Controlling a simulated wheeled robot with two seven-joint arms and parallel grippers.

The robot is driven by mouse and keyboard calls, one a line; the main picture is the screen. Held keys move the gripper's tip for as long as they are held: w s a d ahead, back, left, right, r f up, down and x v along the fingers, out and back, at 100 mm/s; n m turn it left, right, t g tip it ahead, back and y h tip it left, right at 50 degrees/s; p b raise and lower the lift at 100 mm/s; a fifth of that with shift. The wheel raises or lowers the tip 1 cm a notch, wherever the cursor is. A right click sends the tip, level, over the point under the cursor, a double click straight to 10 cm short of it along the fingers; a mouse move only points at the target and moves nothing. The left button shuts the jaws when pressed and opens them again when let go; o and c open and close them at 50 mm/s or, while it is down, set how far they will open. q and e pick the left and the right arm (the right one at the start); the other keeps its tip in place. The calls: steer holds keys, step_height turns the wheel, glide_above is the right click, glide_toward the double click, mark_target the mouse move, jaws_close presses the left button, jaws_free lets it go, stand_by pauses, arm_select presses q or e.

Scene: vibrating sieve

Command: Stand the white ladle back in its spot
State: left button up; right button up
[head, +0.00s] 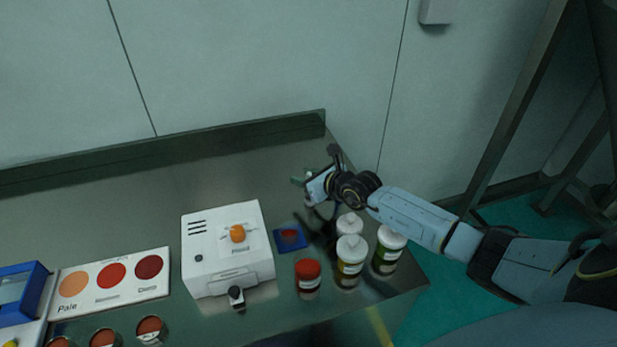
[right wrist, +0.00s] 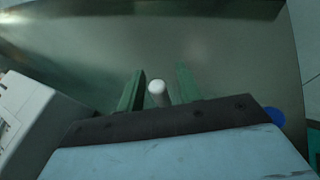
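My right gripper (head: 301,181) reaches in from the right over the back right of the bench, beyond the jars. Its two green fingers (right wrist: 159,90) show apart in the right wrist view. A white, round-ended piece (right wrist: 157,88), which looks like the end of the white ladle's handle, stands between them. Narrow gaps show on both sides of it, so the fingers appear open around it. The rest of the ladle is hidden, and I cannot make out the ladle or its spot in the head view. My left gripper is not in view.
A colour card (head: 128,297) and blue box (head: 20,292) lie left. The bench's back is clear.

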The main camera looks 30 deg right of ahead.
steer(key=shift+r, duration=0.25)
steer(key=p+v, duration=0.2)
steer(key=v, duration=1)
steer(key=shift+f, duration=0.15)
